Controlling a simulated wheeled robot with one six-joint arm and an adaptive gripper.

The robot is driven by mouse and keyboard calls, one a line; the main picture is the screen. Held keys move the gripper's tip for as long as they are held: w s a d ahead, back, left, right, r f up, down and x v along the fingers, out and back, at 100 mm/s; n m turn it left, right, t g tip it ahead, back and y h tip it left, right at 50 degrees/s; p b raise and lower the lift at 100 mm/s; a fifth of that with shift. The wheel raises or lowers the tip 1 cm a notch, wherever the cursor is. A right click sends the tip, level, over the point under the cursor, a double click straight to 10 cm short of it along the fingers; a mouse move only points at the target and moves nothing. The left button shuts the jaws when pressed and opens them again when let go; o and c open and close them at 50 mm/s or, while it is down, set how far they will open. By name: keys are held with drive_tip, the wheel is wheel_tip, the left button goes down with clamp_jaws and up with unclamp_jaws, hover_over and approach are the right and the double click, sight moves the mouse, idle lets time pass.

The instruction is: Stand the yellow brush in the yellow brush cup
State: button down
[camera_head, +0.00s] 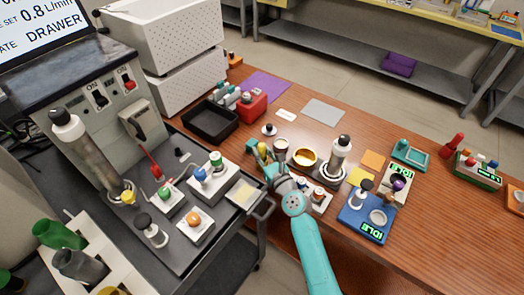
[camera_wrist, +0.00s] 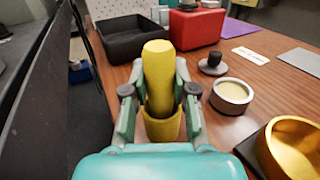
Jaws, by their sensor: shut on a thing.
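The yellow brush (camera_wrist: 158,75) is upright between the fingers of my gripper (camera_wrist: 160,92), which is shut on it. It also shows as a small yellow piece in the head view (camera_head: 262,149), beside my gripper (camera_head: 265,160). A yellow cup (camera_wrist: 163,128) shows directly below the brush in the wrist view. The brush's lower end overlaps the cup's opening there. I cannot tell how deep it is or whether it touches the bottom. My gripper hides much of the cup, and the head view does not show it clearly.
A small pale-filled cup (camera_wrist: 231,97) and a gold bowl (camera_wrist: 292,148) stand to the right. A black tray (camera_head: 210,121) and red box (camera_head: 251,105) lie behind. A metal cart (camera_head: 255,232) stands left of the wooden table.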

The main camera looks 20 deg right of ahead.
drive_tip(key=c, duration=0.8)
unclamp_jaws()
drive_tip(key=shift+c, duration=0.2)
drive_tip(key=shift+s+f, duration=0.1)
drive_tip(key=s, duration=0.4)
drive_tip(key=s+d, duration=0.1)
drive_tip(key=s, duration=0.2)
drive_tip(key=s+d, duration=0.1)
drive_tip(key=s, duration=0.3)
drive_tip(key=shift+s, duration=0.35)
